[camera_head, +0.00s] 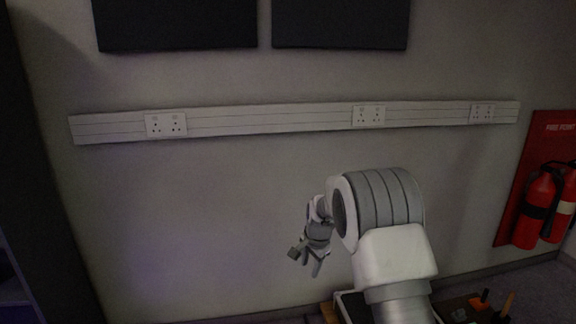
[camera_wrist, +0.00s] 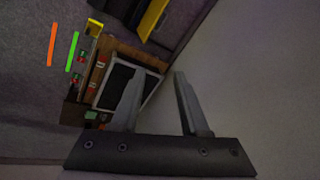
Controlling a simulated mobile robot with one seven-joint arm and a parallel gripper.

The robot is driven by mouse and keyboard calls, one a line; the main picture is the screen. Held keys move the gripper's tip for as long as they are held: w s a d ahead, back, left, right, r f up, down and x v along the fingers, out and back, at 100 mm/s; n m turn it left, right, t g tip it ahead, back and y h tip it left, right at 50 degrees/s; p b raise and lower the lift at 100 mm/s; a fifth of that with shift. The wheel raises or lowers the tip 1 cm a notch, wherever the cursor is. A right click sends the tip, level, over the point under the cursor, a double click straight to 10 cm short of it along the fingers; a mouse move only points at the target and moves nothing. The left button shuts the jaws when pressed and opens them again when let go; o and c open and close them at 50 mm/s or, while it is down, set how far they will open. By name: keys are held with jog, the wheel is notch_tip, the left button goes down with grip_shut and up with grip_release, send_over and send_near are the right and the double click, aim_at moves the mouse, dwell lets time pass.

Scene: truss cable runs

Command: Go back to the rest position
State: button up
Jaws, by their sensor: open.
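My gripper (camera_head: 308,256) hangs at the end of my bent arm, in front of the bare wall below the trunking, pointing down. In the wrist view my gripper (camera_wrist: 155,90) has its two grey fingers spread apart. Nothing is between the fingertips. The arm rises from the lower right of the head view.
A white socket trunking (camera_head: 260,118) runs along the wall, with two dark panels (camera_head: 340,22) above. Red fire extinguishers (camera_head: 536,208) stand at the right. Orange and green bars (camera_wrist: 73,51) lie on the floor near a wooden-edged box (camera_wrist: 128,52). The wall left of my arm is clear.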

jog(key=s+d+r+n+t, duration=0.1)
jog(key=s+d+r+n, duration=0.1)
jog(key=s+r, duration=0.7)
jog(key=s+d+r+n, duration=0.2)
jog(key=s+r+n, duration=0.1)
jog(key=s+r, duration=0.65)
jog(key=s+d+r+n+t, duration=0.1)
jog(key=s+d+r+n, duration=0.15)
jog(key=s, duration=0.85)
jog(key=s+d+r+n, duration=0.1)
jog(key=s+n, duration=0.2)
jog(key=s, duration=0.8)
notch_tip(320, 180, up, 13)
jog(key=p, duration=1.3)
jog(key=shift+w+h, duration=0.2)
jog(key=shift+h, duration=0.2)
